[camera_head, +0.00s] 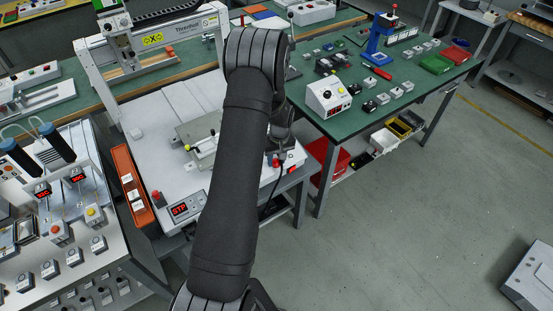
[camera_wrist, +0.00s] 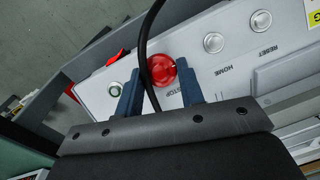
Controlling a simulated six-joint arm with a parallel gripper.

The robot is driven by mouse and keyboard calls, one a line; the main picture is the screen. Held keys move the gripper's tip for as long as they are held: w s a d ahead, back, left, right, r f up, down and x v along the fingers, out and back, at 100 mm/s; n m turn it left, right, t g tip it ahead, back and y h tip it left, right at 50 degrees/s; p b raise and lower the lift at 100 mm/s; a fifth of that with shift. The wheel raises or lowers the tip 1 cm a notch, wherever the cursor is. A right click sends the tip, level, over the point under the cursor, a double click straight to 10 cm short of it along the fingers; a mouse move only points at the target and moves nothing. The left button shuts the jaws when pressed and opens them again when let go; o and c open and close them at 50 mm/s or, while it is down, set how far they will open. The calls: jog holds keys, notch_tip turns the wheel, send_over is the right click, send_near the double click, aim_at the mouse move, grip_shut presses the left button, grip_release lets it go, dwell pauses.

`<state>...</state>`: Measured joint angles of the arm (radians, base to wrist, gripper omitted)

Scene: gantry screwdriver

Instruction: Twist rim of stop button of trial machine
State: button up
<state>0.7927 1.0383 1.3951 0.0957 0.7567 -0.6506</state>
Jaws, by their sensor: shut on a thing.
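The stop button (camera_wrist: 161,70) is a red round knob on the light front panel (camera_wrist: 228,62), with "STOP" printed beside it in the wrist view. My gripper (camera_wrist: 158,80) has its two blue fingers on either side of the knob and is shut on its rim. A black cable crosses in front of the knob and hides part of it. In the head view, my gripper (camera_head: 276,160) is down at the front right of the white gantry machine (camera_head: 178,100). My arm covers much of the machine's bed and panel there.
HOME (camera_wrist: 214,43) and RESET (camera_wrist: 261,20) buttons sit right of the knob. A red rocker switch (camera_wrist: 116,57) and another round button (camera_wrist: 115,89) are to its left. In the head view, a second red button (camera_head: 156,196) stands by a red display (camera_head: 180,209).

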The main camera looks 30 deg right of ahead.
jog(key=m+y, duration=0.1)
jog(key=m, duration=0.2)
jog(key=shift+d+m+t, duration=0.15)
jog(key=shift+m+t, duration=0.15)
jog(key=shift+m, duration=0.1)
jog(key=shift+s+m+t+y, duration=0.1)
jog(key=shift+m+t+y, duration=0.35)
jog(key=shift+m, duration=0.95)
jog(key=o, duration=1)
jog(key=v, duration=1.7)
jog(key=shift+d+r, duration=0.15)
jog(key=shift+d, duration=0.15)
